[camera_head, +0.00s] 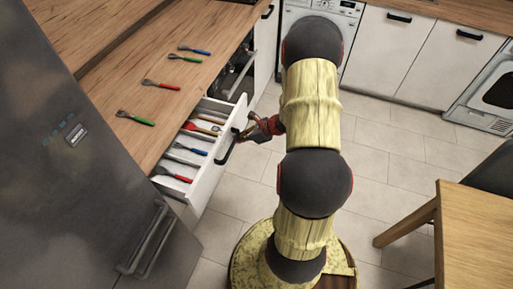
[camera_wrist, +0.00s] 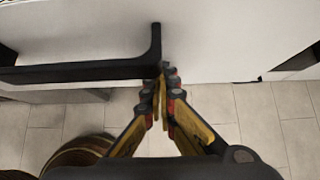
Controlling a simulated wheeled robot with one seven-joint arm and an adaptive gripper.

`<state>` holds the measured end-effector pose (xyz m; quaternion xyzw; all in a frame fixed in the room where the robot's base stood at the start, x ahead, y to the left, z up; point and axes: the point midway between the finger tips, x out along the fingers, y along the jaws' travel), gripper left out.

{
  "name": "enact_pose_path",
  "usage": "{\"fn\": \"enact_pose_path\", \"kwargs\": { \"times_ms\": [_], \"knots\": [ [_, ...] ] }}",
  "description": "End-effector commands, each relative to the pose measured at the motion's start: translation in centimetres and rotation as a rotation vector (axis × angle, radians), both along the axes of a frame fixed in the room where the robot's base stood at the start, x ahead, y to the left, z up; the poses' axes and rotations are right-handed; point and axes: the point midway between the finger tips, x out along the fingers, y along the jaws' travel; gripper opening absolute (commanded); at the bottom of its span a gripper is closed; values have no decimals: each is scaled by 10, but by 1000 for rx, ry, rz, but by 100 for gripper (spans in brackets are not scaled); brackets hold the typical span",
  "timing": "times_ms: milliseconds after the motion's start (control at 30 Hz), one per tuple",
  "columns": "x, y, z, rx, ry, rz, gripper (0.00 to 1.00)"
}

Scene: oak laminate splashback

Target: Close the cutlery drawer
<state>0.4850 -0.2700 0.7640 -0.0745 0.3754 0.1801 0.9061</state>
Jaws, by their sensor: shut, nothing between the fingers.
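The cutlery drawer (camera_head: 205,157) stands pulled out from under the wooden counter, with several forks and other utensils lying in it. Its white front carries a black bar handle (camera_head: 226,154). In the wrist view the handle (camera_wrist: 85,73) runs in from the left and its bent end sits just by my fingertips. My gripper (camera_head: 252,131) is at the drawer front, near the handle's far end. In the wrist view my gripper (camera_wrist: 165,80) is shut and empty, its tips close to the white drawer front (camera_wrist: 220,40). I cannot tell whether they touch it.
Several forks with coloured handles, such as a blue one (camera_head: 194,50), lie on the wooden counter (camera_head: 150,95). A grey fridge (camera_head: 90,150) stands at the left. A wooden table (camera_head: 475,235) and a dark chair (camera_head: 490,170) are at the right. Tiled floor (camera_head: 400,150) is free between.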

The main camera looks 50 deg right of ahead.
Motion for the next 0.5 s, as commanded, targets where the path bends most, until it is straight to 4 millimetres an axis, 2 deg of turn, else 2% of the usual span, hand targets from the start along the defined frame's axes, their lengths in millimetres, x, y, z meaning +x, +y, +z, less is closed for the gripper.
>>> {"fn": "enact_pose_path", "kwargs": {
  "times_ms": [33,200,500],
  "knots": [
    [15,7,-1,-2,-2,8,0],
    [59,24,-1,-1,-3,8,0],
    [127,52,-1,-1,-1,4,0]
  ]
}}
